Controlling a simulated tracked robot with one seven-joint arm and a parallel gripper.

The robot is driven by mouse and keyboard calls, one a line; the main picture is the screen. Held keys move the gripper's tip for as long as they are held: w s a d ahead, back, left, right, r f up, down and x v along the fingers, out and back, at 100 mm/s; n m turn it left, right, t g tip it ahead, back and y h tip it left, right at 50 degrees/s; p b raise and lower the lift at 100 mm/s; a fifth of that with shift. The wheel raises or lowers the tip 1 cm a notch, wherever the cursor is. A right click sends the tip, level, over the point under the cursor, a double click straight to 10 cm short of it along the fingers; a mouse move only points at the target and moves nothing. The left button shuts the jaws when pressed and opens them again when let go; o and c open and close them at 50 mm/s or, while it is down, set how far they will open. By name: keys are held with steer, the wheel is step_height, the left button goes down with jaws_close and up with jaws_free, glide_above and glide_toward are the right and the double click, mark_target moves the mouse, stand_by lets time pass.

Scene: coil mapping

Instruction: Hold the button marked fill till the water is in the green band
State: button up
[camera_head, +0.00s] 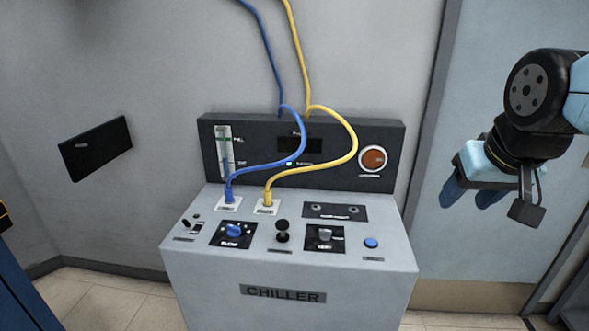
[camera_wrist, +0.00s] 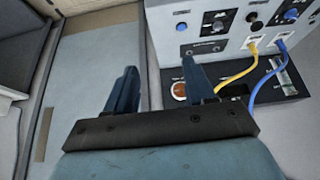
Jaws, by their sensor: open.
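The chiller (camera_head: 290,290) is a grey cabinet with a sloped control top and a dark back panel. A round blue button (camera_head: 371,243) sits at the right of the top, with a label too small to read; it also shows in the wrist view (camera_wrist: 182,27). A level gauge (camera_head: 225,152) stands at the left of the back panel. It has a green mark in its upper part, and blue water appears to sit below that. My gripper (camera_head: 472,196) is open and empty, to the right of the chiller and apart from it. Its two fingers show in the wrist view (camera_wrist: 158,75).
A blue hose (camera_head: 270,163) and a yellow hose (camera_head: 335,160) rise from the top past the back panel.

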jaws_close()
stand_by(1.4)
